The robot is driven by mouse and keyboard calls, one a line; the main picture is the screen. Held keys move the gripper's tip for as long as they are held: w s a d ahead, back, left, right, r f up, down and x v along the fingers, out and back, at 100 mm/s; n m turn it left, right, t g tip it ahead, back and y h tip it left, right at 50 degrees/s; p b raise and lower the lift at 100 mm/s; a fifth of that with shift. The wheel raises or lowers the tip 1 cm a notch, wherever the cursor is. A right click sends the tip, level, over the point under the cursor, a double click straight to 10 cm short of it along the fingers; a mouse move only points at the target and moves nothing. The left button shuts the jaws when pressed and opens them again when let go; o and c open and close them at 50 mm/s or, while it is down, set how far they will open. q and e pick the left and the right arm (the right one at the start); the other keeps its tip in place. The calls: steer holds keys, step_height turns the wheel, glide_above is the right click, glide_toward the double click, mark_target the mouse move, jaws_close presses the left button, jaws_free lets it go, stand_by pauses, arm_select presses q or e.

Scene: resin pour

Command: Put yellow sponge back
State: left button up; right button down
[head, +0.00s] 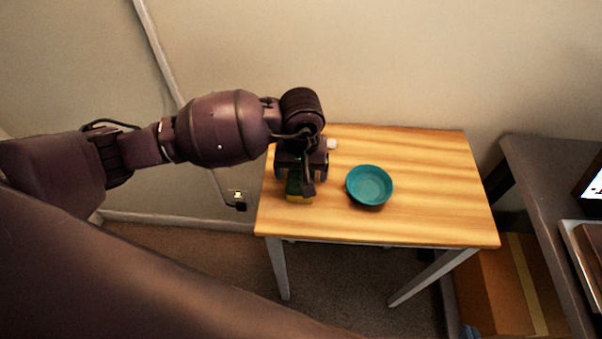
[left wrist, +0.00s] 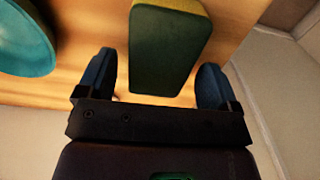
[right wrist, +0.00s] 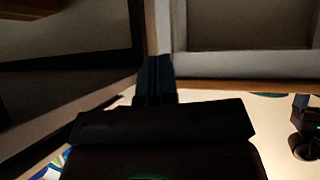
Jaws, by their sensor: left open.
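The yellow sponge (head: 300,198) has a dark green face and stands on the left part of the wooden table (head: 430,215), partly hidden under my left gripper (head: 294,180). In the left wrist view the sponge (left wrist: 168,48) lies between the lines of the two spread blue fingers of my left gripper (left wrist: 155,78), with gaps on both sides. The left gripper is open and holds nothing. My right gripper (right wrist: 156,78) shows in the right wrist view with its fingers together and nothing seen between them.
A teal bowl (head: 370,186) sits on the table to the right of the sponge. A small white object (head: 332,144) is near the back edge. The table's right side is clear. A dark desk (head: 545,190) and a cardboard box (head: 500,290) stand at the right.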

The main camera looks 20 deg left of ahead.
arm_select(q)
step_height(320, 180, up, 10)
steer(key=p, duration=0.1)
stand_by(0.6)
